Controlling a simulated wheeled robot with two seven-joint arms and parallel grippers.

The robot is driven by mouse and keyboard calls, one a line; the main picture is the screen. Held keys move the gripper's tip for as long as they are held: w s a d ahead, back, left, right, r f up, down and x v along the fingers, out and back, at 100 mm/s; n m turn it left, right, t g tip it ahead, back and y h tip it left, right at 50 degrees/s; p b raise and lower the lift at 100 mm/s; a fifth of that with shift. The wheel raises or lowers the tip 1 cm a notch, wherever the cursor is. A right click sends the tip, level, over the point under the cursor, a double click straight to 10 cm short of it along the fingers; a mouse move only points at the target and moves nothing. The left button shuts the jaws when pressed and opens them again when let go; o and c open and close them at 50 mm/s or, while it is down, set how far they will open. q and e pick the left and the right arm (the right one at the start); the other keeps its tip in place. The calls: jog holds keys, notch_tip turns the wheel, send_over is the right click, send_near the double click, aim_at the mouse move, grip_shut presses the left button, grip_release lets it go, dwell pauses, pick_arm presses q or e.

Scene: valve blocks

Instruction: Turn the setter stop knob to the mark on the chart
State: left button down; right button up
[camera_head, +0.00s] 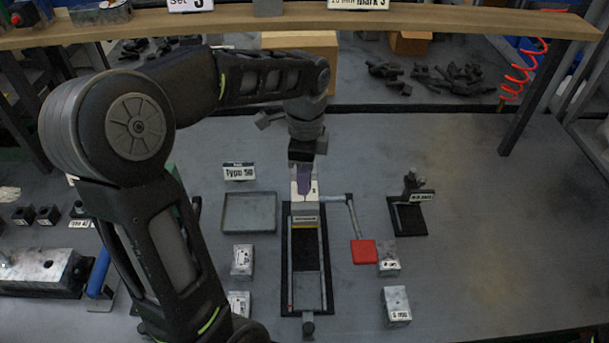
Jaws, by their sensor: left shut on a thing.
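The setter (286,262) stands mid-table, a long dark rail with a pale head (305,210) at its far end. My left gripper (303,168) points down over this head and is shut on what looks like the setter stop knob. The fingers cover the knob, so its setting cannot be read. The chart appears to be the sign (358,3) on the wooden shelf, cut by the top edge, with "mark 3" legible. Another sign (190,4) reads "Set" and a digit. My right gripper is not in view.
A lever with a red pad (363,252) sticks out right of the setter. Metal blocks (396,306) (242,261) stand on both sides. An empty tray (249,213) lies left, and a small black stand (408,213) right. The table's right side is clear.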

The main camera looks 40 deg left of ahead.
pick_arm(q)
jog(key=shift+m, duration=1.7)
jog(key=c, duration=1.1)
grip_release()
notch_tip(320, 180, up, 8)
jog(key=shift+w+f+b, duration=0.1)
jog(key=shift+w+b, duration=0.05)
jog(key=shift+b, duration=0.15)
